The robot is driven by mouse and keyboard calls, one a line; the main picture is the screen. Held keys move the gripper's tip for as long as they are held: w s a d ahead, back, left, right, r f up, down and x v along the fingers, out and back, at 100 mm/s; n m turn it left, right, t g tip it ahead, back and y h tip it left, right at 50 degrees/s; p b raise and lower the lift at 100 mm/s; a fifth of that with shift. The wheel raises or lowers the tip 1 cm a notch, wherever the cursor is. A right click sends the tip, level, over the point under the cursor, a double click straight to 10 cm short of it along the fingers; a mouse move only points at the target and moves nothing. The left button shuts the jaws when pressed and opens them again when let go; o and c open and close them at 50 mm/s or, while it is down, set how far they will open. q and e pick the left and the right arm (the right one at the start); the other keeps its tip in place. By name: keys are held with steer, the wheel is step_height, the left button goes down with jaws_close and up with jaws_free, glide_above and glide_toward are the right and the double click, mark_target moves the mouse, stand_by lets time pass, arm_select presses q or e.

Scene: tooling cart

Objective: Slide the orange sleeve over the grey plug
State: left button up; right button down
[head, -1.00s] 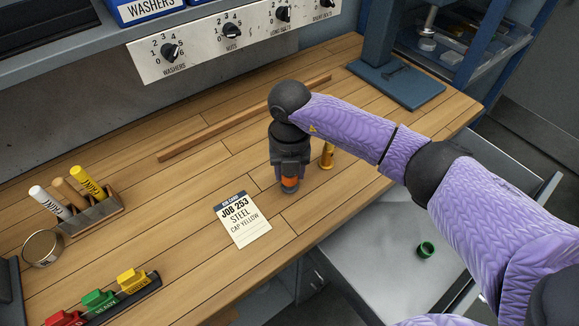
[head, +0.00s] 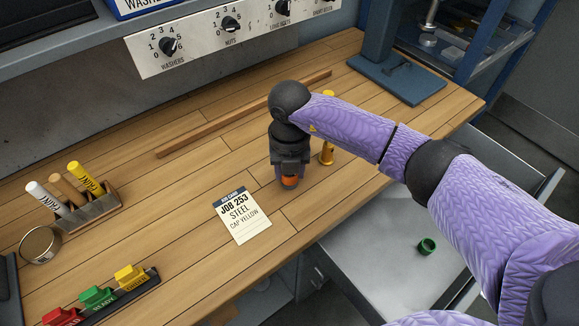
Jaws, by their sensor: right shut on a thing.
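My right gripper (head: 289,172) points straight down over the middle of the wooden bench. It is shut on the orange sleeve (head: 289,181), whose lower part shows between and below the dark fingers. A small dark grey shape shows just under the sleeve, close to the bench top. I cannot tell whether this is the grey plug or shadow, or how far the sleeve is around it. The fingers hide the upper part of the sleeve. My left gripper is not in view.
A wooden strip (head: 235,118) lies behind. A green ring (head: 427,246) sits in the open drawer. A marker holder (head: 92,212) stands left.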

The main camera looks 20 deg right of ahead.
steer(key=shift+f, duration=0.25)
steer(key=shift+c, duration=1.6)
jaws_free()
steer(key=o, duration=0.3)
